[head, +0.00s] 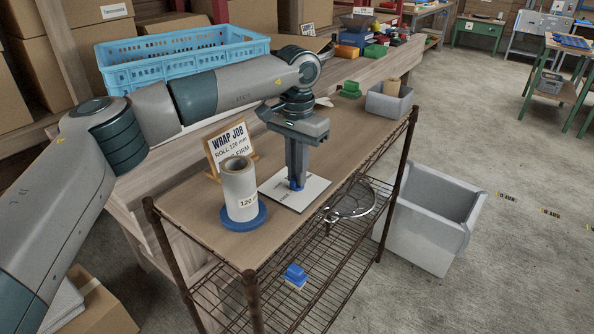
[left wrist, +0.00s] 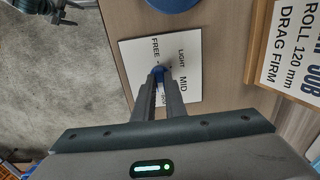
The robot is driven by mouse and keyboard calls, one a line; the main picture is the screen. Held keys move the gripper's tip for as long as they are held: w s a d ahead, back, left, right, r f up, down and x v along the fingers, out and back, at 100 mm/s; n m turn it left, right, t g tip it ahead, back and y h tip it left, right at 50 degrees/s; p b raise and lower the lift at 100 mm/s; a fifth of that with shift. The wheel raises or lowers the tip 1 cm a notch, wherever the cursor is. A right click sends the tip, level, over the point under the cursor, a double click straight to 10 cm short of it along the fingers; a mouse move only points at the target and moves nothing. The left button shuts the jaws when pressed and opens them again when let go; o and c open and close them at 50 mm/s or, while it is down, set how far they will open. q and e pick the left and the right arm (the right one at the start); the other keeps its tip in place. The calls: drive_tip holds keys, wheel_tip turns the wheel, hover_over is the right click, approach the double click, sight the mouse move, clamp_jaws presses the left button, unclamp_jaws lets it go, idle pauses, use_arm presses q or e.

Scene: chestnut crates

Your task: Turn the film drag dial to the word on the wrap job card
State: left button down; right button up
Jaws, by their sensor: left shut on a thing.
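The wrap job card (head: 227,138) stands on the shelf top; in the left wrist view (left wrist: 294,52) it reads "ROLL 120 mm" and "DRAG FIRM". A white dial plate (head: 313,194) lies flat on the shelf top. In the left wrist view the plate (left wrist: 134,54) shows FREE, LIGHT and MID; another word is partly hidden behind the fingers. The blue dial (left wrist: 158,69) is at the plate's middle. My left gripper (head: 297,178) points down and is shut on the dial. Where the dial points is not clear. My right gripper is not in view.
A film roll (head: 238,185) marked 120 stands on a blue disc (head: 243,218) left of the plate. A blue crate (head: 183,55) is behind. A grey bin (head: 388,101) and green part (head: 350,89) sit at the far end. A large grey tub (head: 425,225) stands on the floor.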

use_arm(q)
drive_tip(key=shift+w+r, duration=0.1)
drive_tip(key=shift+r, duration=0.05)
drive_tip(key=c, duration=1.8)
unclamp_jaws()
